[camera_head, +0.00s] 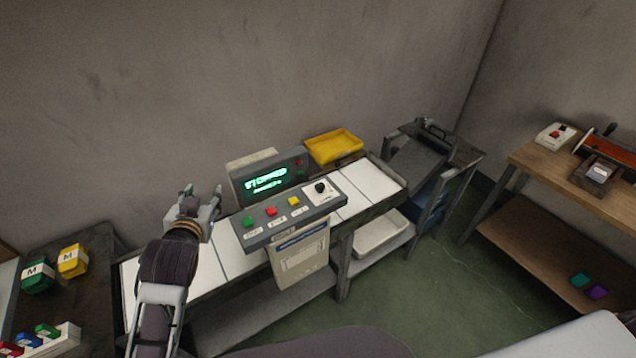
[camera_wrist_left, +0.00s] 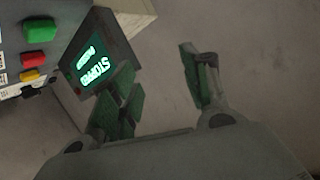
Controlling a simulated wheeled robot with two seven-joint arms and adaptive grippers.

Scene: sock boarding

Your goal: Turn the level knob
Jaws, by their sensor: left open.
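The level knob (camera_head: 320,187) is a black knob on a white plate at the right end of the grey control panel (camera_head: 262,238). A green, a red and a yellow button sit left of it. Behind them a display (camera_head: 268,181) with green text appears to read "STOPPED"; it also shows in the left wrist view (camera_wrist_left: 95,68). My left gripper (camera_head: 202,191) is open and empty, left of the display and well away from the knob. Its fingers show in the left wrist view (camera_wrist_left: 165,90). My right gripper is not in view.
The panel stands over a white-topped bench (camera_head: 372,184). A yellow tray (camera_head: 334,147) lies behind it. Green and yellow "M" blocks (camera_head: 72,261) are at the left. A wooden table (camera_head: 560,178) with a device stands at the right. Green floor lies between.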

